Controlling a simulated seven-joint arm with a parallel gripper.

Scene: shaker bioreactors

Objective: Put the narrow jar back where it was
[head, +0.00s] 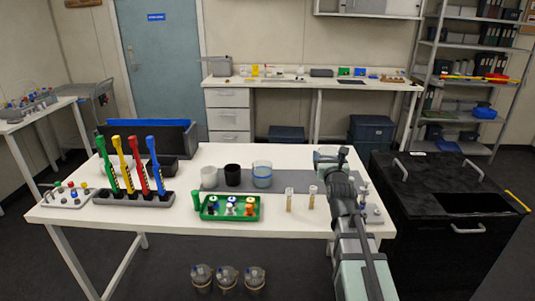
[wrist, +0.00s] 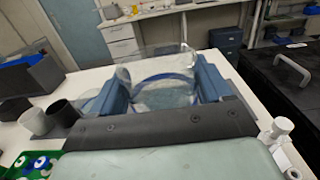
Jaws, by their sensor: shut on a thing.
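My gripper (head: 330,158) is over the right part of the white table, at the grey mat. In the wrist view my gripper (wrist: 162,84) has its two blue fingers on either side of a clear glass jar (wrist: 165,97) with a blue band, and is shut on it. The jar's lower part is hidden by the gripper body, so I cannot tell whether it touches the table. In the head view my arm mostly hides it. A glass beaker with blue contents (head: 262,175) stands on the mat to the left, beside a black cup (head: 232,176) and a white cup (head: 209,177).
The grey mat (head: 291,181) has bare room between beaker and gripper. A rack (head: 133,197) with coloured pipettes stands left. A black cabinet (head: 430,215) is at right.

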